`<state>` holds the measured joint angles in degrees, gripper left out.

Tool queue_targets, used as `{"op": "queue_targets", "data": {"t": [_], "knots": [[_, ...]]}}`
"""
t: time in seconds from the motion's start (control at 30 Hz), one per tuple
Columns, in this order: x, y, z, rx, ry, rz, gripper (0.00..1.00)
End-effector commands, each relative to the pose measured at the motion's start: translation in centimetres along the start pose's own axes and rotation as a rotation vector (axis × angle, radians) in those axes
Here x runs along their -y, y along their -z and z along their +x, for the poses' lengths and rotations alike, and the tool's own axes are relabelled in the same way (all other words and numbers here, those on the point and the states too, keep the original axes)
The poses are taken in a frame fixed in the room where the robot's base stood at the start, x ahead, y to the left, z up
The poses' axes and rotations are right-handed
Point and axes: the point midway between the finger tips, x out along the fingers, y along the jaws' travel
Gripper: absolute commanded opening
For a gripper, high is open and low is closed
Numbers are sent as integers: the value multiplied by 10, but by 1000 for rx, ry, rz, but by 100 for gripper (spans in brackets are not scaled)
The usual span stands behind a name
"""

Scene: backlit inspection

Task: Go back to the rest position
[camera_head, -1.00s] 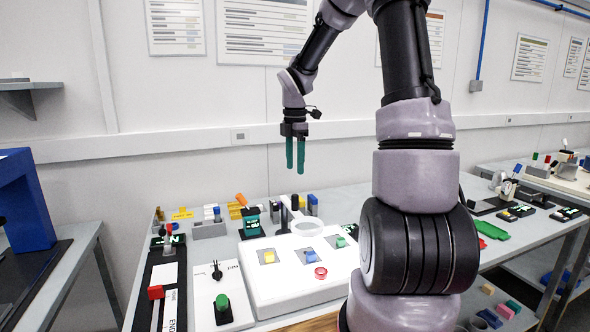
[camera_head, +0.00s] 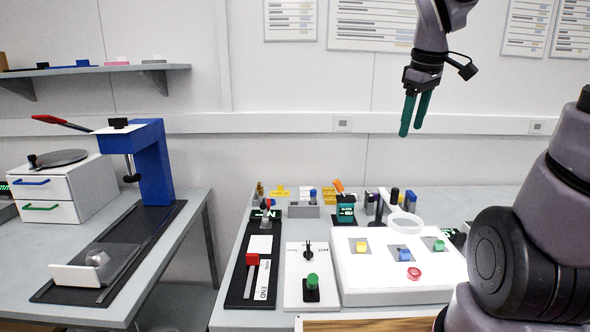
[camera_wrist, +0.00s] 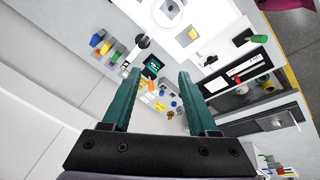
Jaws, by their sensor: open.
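My gripper (camera_head: 415,114) hangs in the air above the back of the middle table, with its two green fingers pointing down. The fingers are apart and nothing is between them. In the wrist view my gripper (camera_wrist: 160,100) also shows open and empty, with the table top well beyond the fingertips. The gripper touches nothing.
The middle table holds a white light box (camera_head: 380,290) with coloured blocks, a round magnifier (camera_head: 406,223), a green-knob panel (camera_head: 311,281) and a black slider (camera_head: 252,262). A blue press (camera_head: 152,165) and white drawers (camera_head: 62,190) stand on the left table. A floor gap separates the tables.

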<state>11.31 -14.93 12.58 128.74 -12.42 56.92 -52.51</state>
Motion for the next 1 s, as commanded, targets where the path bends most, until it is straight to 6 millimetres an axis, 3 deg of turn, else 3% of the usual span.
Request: {"op": "queue_targets", "data": {"t": [0.2,0.5,1.0], "knots": [[36,-31,-45,-167,-3,474,60],[69,-63,-72,-333,117,948,60],[73,-67,-75,-355,148,1029,60]]}}
